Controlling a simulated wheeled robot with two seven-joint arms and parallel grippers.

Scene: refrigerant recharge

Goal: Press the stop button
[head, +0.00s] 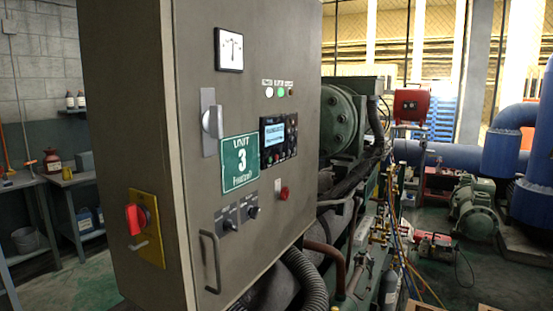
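A grey control cabinet (190,100) fills the left and middle of the head view. A small red button (284,193) sits low on the right part of its front face; I take it to be the stop button, though its label is too small to read. Left of it are two dark selector knobs (240,218). Above are a display panel (278,138) and a green "UNIT 3" sign (240,163). A larger red rotary switch (136,218) on a yellow plate is on the cabinet's left side. Neither gripper is in view.
A door handle (210,262) and a grey lever handle (212,122) stick out from the cabinet front. Hoses and pipes (306,280) run below and right of it. A workbench (70,178) stands at the left. Green floor (480,270) shows at the right, with pumps and equipment.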

